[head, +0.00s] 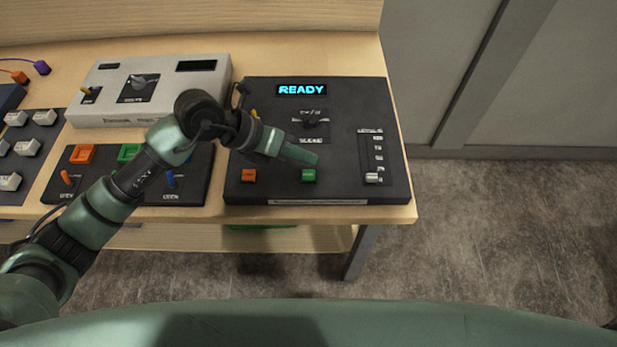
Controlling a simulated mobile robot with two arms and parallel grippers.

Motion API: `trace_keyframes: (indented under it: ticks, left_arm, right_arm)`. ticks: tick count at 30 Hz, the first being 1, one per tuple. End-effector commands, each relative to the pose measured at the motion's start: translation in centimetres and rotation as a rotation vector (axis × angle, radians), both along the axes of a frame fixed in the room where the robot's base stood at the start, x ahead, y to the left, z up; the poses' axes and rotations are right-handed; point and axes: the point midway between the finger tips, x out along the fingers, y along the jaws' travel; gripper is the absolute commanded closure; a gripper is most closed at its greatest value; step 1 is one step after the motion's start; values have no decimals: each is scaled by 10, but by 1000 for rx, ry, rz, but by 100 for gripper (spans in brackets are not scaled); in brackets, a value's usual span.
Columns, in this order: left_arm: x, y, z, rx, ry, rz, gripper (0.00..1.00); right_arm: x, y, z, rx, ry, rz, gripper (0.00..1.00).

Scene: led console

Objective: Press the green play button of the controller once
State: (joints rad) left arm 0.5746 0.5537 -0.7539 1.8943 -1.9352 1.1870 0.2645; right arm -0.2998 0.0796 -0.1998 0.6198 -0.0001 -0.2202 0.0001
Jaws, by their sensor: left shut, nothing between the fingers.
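The black controller (345,186) sits at the right end of the table. Its display (302,90) reads "READY" in cyan. The green play button (309,175) is near its front edge, with an orange button (249,176) to its left. My left gripper (316,160) is shut and empty. Its tip shows just behind the green button in the picture; I cannot tell how high it is above the panel. The gripper hides part of the controller's left and middle. My right gripper is out of view.
The controller also has a knob (311,121) and a slider (372,177). A black box with orange and green squares (82,154) and a light grey box (208,79) stand to the left. The table (398,212) ends just right of the controller.

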Motion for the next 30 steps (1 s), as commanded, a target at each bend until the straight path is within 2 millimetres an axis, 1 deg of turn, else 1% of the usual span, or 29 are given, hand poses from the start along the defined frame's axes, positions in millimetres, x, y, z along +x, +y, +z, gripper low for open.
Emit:
trace_keyframes:
  ticks: [1, 3, 7, 30]
  left_arm:
    - [0, 0, -13, 0, 1, 1, 100]
    - [0, 0, -22, 1, 0, 1, 100]
    - [0, 0, -30, 0, 0, 0, 100]
    - [0, 0, -30, 0, 0, 0, 100]
  right_arm:
    - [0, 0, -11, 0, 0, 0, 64]
    - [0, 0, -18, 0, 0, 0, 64]
    - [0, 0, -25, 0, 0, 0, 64]
    - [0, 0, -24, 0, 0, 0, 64]
